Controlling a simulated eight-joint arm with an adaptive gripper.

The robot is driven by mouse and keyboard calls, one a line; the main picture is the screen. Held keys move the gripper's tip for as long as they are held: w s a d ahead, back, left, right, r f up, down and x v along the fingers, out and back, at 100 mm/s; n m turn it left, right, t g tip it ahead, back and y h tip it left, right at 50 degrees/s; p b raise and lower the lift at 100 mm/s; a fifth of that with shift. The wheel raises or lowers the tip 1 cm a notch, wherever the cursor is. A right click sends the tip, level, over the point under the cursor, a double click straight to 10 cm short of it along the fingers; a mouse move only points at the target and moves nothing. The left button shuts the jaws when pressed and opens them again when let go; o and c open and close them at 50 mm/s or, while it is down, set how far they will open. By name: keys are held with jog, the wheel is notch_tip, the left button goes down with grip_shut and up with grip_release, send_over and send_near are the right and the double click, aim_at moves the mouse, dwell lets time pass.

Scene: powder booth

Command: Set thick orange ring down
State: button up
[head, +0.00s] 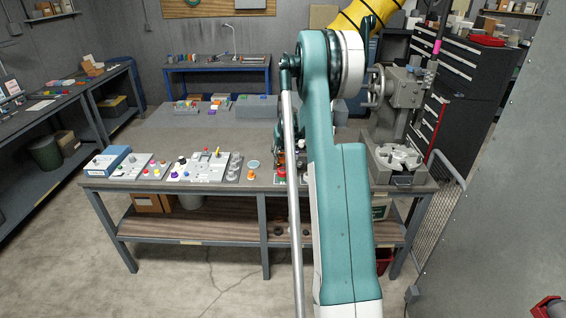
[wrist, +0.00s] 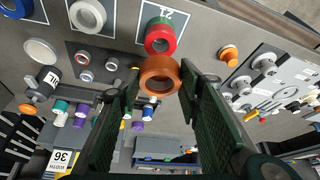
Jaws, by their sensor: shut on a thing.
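In the wrist view the thick orange ring (wrist: 160,76) sits between the fingertips of my gripper (wrist: 160,84), which is shut on it. Its hole faces the camera. In the head view my arm mostly hides my gripper and the ring.
The grey bench (head: 235,140) holds panels with knobs (head: 203,168) left of my arm and a heavy vice-like machine (head: 397,160) at right. In the wrist view a white ring (wrist: 88,16), an orange knob (wrist: 228,55) and a fixture panel (wrist: 262,90) lie around my gripper.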

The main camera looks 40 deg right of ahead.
aim_at(283, 160)
jog(key=shift+f, duration=1.85)
jog(key=shift+f+b, duration=0.45)
jog(key=shift+f, duration=0.15)
jog(key=o, duration=1)
jog(key=shift+r, duration=0.2)
jog(key=shift+r+p, duration=0.65)
jog(key=shift+p, duration=0.1)
jog(key=shift+b+v, duration=0.5)
jog(key=shift+v, duration=5.3)
